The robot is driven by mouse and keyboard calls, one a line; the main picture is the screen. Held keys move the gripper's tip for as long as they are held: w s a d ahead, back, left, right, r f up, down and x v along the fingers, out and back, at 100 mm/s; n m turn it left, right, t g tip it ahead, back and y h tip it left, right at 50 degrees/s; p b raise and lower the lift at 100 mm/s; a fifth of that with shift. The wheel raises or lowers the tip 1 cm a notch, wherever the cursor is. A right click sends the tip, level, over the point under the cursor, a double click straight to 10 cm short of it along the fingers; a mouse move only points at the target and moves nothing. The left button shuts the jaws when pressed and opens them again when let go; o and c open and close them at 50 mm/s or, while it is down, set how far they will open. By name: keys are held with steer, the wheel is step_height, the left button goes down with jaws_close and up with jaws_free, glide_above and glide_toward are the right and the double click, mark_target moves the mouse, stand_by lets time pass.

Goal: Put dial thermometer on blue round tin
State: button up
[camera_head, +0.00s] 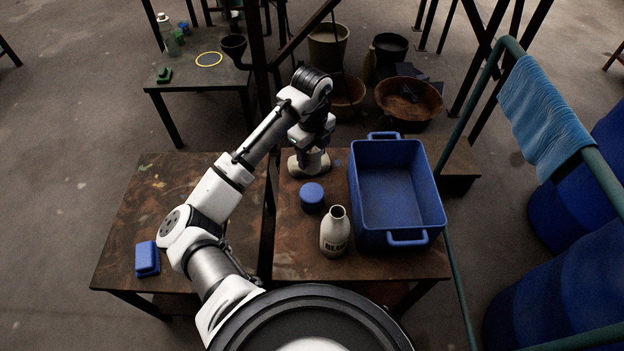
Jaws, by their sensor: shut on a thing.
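The blue round tin (312,193) stands upright on the brown table, left of the blue crate. My gripper (309,171) is low over the table just behind the tin, with its hand pointing down. It looks apart from the tin. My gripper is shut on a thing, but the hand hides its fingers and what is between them. I cannot make out the dial thermometer, and none shows elsewhere in view.
A white bottle (335,232) stands in front of the tin. The empty blue crate (424,206) stands at the right. A blue block (147,259) lies on the left table (125,228). Bowls and pots stand on the floor behind.

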step_height(320, 180, down, 11)
steer(key=shift+p, duration=0.45)
steer(key=shift+f, duration=0.15)
steer(key=o, duration=1)
steer(key=shift+o, duration=0.2)
step_height(320, 180, up, 12)
steer(key=shift+r+b, duration=0.2)
steer(key=shift+b, duration=0.65)
